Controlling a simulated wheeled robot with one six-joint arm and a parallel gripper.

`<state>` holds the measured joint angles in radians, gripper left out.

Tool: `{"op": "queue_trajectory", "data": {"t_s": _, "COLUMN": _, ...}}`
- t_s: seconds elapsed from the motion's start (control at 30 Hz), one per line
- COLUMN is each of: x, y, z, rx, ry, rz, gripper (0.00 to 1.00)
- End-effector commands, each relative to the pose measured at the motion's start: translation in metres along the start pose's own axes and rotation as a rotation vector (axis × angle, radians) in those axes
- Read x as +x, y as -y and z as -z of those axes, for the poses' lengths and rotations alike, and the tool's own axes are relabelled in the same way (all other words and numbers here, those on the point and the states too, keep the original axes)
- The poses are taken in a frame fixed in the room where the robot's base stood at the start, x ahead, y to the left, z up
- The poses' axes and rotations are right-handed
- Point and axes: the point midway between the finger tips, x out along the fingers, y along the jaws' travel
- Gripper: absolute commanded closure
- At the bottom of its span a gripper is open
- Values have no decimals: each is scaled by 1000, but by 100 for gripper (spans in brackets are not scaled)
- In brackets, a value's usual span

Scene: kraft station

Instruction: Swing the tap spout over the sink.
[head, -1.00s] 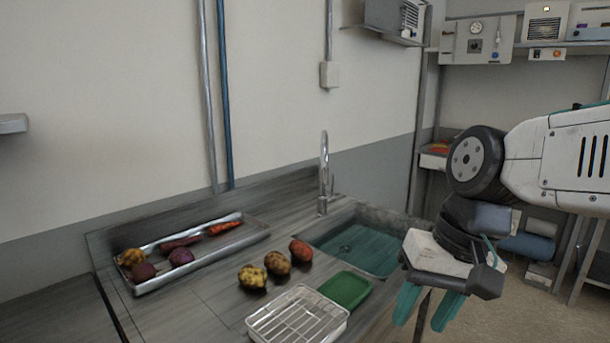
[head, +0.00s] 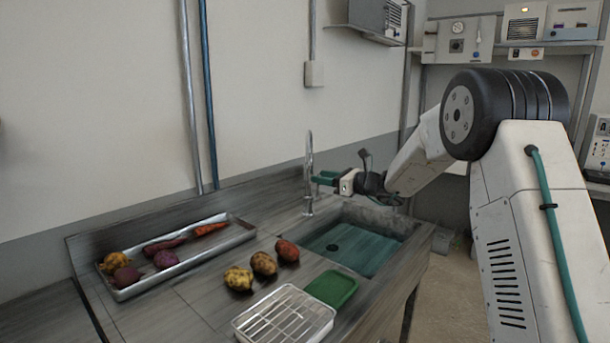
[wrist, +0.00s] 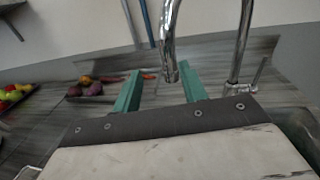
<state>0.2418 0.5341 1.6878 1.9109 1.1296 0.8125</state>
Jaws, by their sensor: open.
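The chrome tap (head: 308,180) stands at the back edge of the counter, behind the sink. Its base and side lever show at right in the wrist view. The curved spout (wrist: 169,45) hangs down between the two green fingers of my gripper (wrist: 157,88) in the wrist view, nearer the right finger. My gripper (head: 324,179) is open beside the tap in the head view. I cannot tell whether a finger touches the spout. The sink (head: 352,246) is a sunken basin with a teal floor and a dark drain, right of the tap.
A metal tray (head: 130,289) of vegetables lies at the back left of the counter. Several potatoes (head: 264,263), a green dish (head: 331,288) and a wire rack (head: 284,316) lie in front and left of the sink. Pipes run up the wall behind.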

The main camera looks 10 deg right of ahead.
Motion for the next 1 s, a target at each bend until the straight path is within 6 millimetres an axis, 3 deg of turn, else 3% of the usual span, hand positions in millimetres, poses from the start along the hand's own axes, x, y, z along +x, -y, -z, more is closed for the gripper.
{"op": "queue_trajectory", "data": {"t_s": 0.1, "x": 6, "y": 12, "z": 5, "rx": 35, "ry": 18, "rz": 26, "gripper": 58}}
{"op": "queue_trajectory", "data": {"t_s": 0.6, "x": 73, "y": 14, "z": 4, "rx": 37, "ry": 19, "rz": 27, "gripper": 58}}
{"op": "queue_trajectory", "data": {"t_s": 0.97, "x": 79, "y": 14, "z": 4, "rx": 36, "ry": 19, "rz": 27, "gripper": 58}}
{"op": "queue_trajectory", "data": {"t_s": 1.0, "x": 79, "y": 14, "z": 4, "rx": 36, "ry": 19, "rz": 27, "gripper": 69}}
